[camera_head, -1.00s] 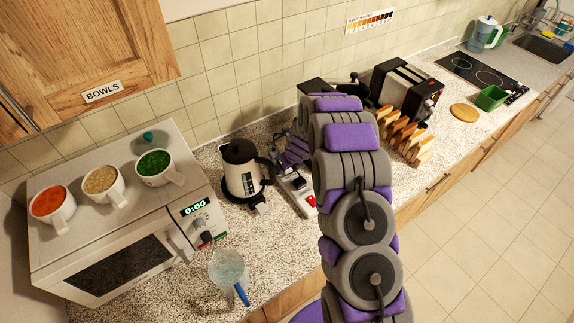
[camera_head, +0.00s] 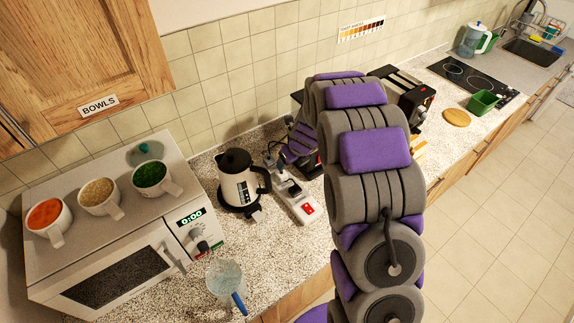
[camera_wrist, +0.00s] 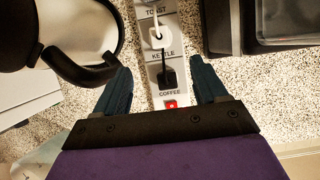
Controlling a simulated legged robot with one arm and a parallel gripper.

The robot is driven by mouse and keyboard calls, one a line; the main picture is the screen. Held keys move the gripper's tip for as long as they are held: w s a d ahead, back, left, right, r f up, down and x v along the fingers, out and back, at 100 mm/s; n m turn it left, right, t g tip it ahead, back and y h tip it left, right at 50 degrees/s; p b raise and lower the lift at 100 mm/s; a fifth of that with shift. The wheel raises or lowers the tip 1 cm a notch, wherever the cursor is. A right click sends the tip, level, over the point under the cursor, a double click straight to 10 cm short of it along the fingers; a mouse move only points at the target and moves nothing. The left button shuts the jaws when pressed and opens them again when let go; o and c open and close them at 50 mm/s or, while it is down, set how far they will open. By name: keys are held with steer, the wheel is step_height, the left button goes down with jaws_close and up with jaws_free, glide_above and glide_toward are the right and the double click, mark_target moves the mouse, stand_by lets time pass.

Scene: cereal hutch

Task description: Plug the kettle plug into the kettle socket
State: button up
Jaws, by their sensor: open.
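The power strip (camera_head: 302,206) lies on the counter to the right of the kettle (camera_head: 236,180). In the wrist view the strip (camera_wrist: 146,72) carries TOAST, KETTLE and COFFEE labels. A white plug (camera_wrist: 157,38) sits on it between the TOAST and KETTLE labels. A black plug (camera_wrist: 167,72) sits between the KETTLE and COFFEE labels; I cannot tell which appliance it belongs to or how fully it is seated. My gripper (camera_wrist: 160,66) is open and empty, its fingers on either side of the strip near the black plug. In the head view my arm mostly hides it.
The kettle's black handle (camera_wrist: 85,70) is close to my left finger. A dark appliance (camera_wrist: 222,28) stands at the upper right. Speckled counter shows between strip and kettle.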

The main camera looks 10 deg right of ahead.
steer(key=v, duration=0.4)
steer(key=shift+s+r, duration=0.1)
stand_by(0.4)
steer(key=s+a+r+n+g+b, duration=0.2)
steer(key=s+a+r+n+b, duration=0.1)
steer(key=s+n, duration=0.7)
steer(key=s+a+r+n+g+b, duration=0.1)
steer(key=s+a+r+n+b, duration=0.15)
steer(key=s+n, duration=0.65)
steer(key=s+d+n+g+h+b, duration=0.1)
steer(key=s+n, duration=0.5)
steer(key=s, duration=0.6)
steer(key=s+d+f+n+g+b, duration=0.1)
steer(key=s+n+b, duration=0.3)
steer(key=s, duration=0.8)
steer(key=n+g, duration=0.1)
steer(key=n, duration=0.1)
steer(key=shift+d+n+h, duration=0.3)
steer(key=shift+d+h, duration=0.1)
